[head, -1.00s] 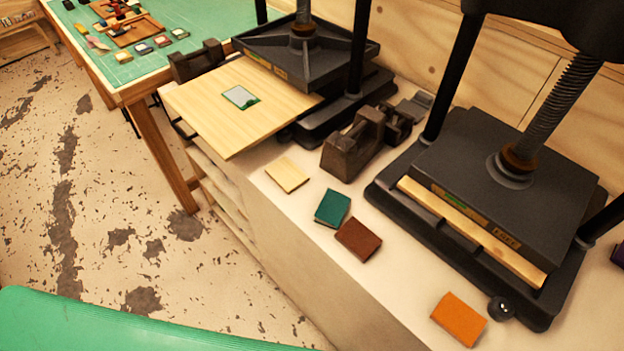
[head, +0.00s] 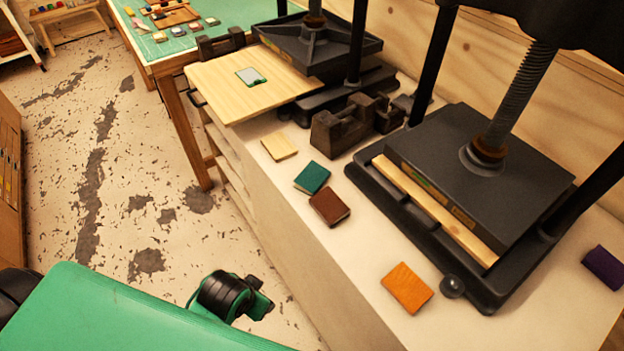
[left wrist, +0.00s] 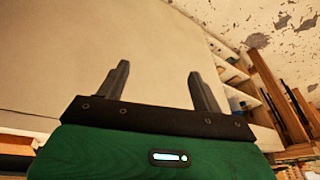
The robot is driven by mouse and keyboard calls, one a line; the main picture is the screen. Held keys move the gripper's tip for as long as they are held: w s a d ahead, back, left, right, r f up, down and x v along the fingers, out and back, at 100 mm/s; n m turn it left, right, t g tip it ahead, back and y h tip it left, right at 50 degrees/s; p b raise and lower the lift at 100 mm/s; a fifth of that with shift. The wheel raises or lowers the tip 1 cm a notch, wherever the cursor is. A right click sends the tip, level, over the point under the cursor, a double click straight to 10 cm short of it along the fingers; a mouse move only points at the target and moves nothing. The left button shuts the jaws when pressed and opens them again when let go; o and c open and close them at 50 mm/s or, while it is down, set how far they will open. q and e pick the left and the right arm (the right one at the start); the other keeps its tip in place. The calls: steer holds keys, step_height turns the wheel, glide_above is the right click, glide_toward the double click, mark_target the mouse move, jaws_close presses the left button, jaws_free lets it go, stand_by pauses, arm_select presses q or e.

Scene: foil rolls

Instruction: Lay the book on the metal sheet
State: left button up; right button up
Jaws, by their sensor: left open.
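Several small books lie on the bench: green (head: 312,177), brown (head: 330,207), orange (head: 407,288) and purple (head: 604,267). I cannot tell which book the task means. In the left wrist view, my left gripper (left wrist: 158,82) is open and empty, its two dark fingers apart before a pale surface. In the head view only a green and black part of my arm shows low, left of the bench. My right gripper is not in view.
A black screw press (head: 480,185) fills the bench's right. The far press holds the wooden board (head: 215,85). Dark metal blocks (head: 343,124) stand between the presses, and a cream block (head: 279,147) lies beside the green book. A green-topped table (head: 150,45) stands behind.

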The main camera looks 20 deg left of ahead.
arm_select(q)
steer(key=w+d+r+m+t+h, duration=0.1)
steer(key=w+d+r+m+t, duration=0.2)
steer(key=w+r+m, duration=0.35)
steer(key=w+d+r+m+t, duration=0.2)
steer(key=w+r+m+t, duration=0.2)
steer(key=w+m, duration=0.55)
steer(key=m+t+h+p, duration=0.2)
steer(key=m, duration=1.8)
glide_toward(314, 175)
steer(key=x, duration=0.3)
steer(key=shift+w, duration=0.3)
steer(key=shift+p+x, duration=0.55)
steer(key=shift+x, duration=1.7)
steer(key=shift+w+d+f, duration=0.15)
steer(key=shift+w+f, duration=0.1)
steer(key=shift+w, duration=0.05)
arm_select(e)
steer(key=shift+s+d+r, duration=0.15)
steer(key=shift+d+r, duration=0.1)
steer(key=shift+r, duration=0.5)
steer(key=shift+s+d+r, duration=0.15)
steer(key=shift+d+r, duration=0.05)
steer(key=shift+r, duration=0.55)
